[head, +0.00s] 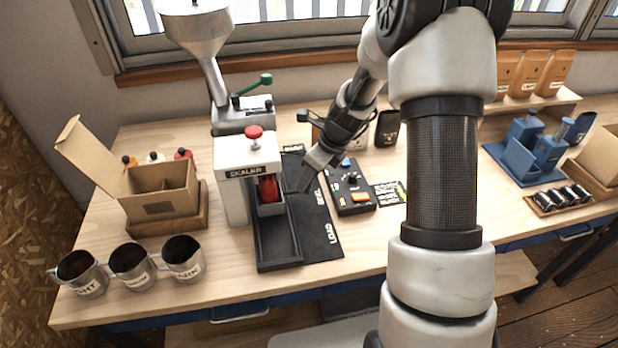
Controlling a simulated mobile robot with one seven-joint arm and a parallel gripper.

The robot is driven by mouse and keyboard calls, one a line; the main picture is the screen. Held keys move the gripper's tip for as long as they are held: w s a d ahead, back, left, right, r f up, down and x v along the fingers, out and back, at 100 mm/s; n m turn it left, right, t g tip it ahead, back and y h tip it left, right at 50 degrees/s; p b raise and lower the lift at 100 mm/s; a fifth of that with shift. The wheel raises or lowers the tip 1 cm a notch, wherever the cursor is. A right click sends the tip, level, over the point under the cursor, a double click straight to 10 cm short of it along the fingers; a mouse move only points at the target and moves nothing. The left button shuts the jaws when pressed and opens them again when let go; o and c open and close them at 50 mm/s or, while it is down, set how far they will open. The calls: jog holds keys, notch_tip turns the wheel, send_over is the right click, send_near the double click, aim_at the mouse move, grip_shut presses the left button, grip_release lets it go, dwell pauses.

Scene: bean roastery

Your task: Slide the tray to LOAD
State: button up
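A small dark tray (271,209) holding a red pouch (268,188) sits in a black track, under the head of the white sealer (249,160). It is level with the SEAL mark (318,198). The track's bare front stretch (278,248) runs toward the table's front edge, beside the LOAD mark (332,233). My gripper (306,186) points down over the black base plate, just right of the tray, with a small gap visible in the picture. The fingers are dark and small, so their opening cannot be told. The sealer head hides the tray's back part.
A control box (350,188) with knobs stands right of the base plate. Several metal cups (131,266) stand at the front left, with an open cardboard box (160,190) behind them. A hopper (199,35) rises at the back. The table front right of the plate (365,245) is clear.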

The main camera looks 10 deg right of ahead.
jog(key=shift+f, duration=0.2)
grip_shut()
